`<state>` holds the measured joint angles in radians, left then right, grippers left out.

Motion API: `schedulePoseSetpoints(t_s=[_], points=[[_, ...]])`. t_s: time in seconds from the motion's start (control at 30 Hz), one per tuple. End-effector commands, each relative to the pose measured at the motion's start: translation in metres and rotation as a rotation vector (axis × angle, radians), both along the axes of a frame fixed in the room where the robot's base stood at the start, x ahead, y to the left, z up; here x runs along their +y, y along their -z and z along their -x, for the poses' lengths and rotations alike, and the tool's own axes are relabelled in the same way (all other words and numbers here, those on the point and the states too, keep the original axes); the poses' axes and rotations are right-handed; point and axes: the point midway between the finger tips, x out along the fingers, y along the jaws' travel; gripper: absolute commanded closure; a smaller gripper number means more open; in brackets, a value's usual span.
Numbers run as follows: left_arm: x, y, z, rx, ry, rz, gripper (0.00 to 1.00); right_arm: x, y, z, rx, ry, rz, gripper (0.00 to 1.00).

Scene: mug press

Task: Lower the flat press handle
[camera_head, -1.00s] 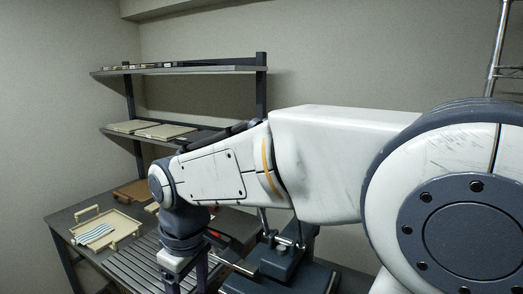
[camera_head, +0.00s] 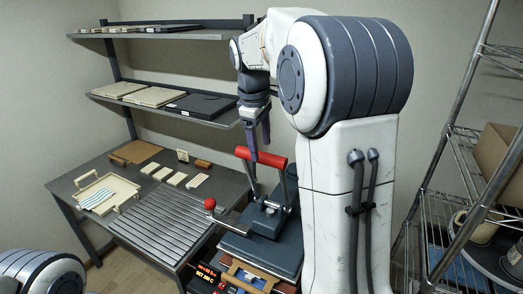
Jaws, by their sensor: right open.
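The flat press (camera_head: 262,245) stands at the front right of the workbench. Its handle is a red bar (camera_head: 272,161) on two grey side arms that stand steeply above the dark press body. A red ball knob (camera_head: 210,203) sits on a rod at the press's left side. My right gripper (camera_head: 259,143) comes down from above, open, with its fingers at the left part of the red bar. One finger overlaps the bar in the picture; I cannot tell whether it touches. My left arm shows only at the bottom left corner, its gripper outside the view.
A slatted grey surface (camera_head: 165,225) lies left of the press. A cream tray (camera_head: 122,184) with a striped cloth (camera_head: 97,201) stands at the bench's left. Shelves (camera_head: 215,118) hang above the bench. A wire rack (camera_head: 437,232) stands at the right.

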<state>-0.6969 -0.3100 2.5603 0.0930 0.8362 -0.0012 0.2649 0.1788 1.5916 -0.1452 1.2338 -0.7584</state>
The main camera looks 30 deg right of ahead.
Motion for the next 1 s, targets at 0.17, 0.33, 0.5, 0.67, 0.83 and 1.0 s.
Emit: schedulePoseSetpoints(t_s=[0.17, 0.33, 0.5, 0.67, 0.83, 1.0], points=[[0.000, -0.005, 0.000, 0.000, 0.001, 0.000, 0.50, -0.004, 0.022, -0.002, 0.003, 0.001, -0.001, 0.30], [0.000, -0.006, 0.000, 0.000, 0.001, 0.000, 0.50, -0.005, 0.031, -0.003, 0.000, 0.001, 0.000, 0.30], [0.000, -0.006, 0.000, 0.000, 0.001, 0.000, 0.50, -0.005, 0.032, -0.003, 0.000, 0.001, 0.000, 0.30], [0.000, -0.006, 0.000, 0.000, 0.001, 0.000, 0.50, -0.005, 0.032, -0.003, 0.000, 0.001, 0.000, 0.64], [0.000, -0.006, 0.000, 0.000, 0.001, 0.000, 0.50, -0.005, 0.032, -0.003, -0.001, 0.001, -0.001, 1.00], [0.000, -0.006, 0.000, 0.000, 0.001, 0.000, 0.50, -0.005, 0.032, -0.003, -0.001, 0.001, -0.001, 1.00]])
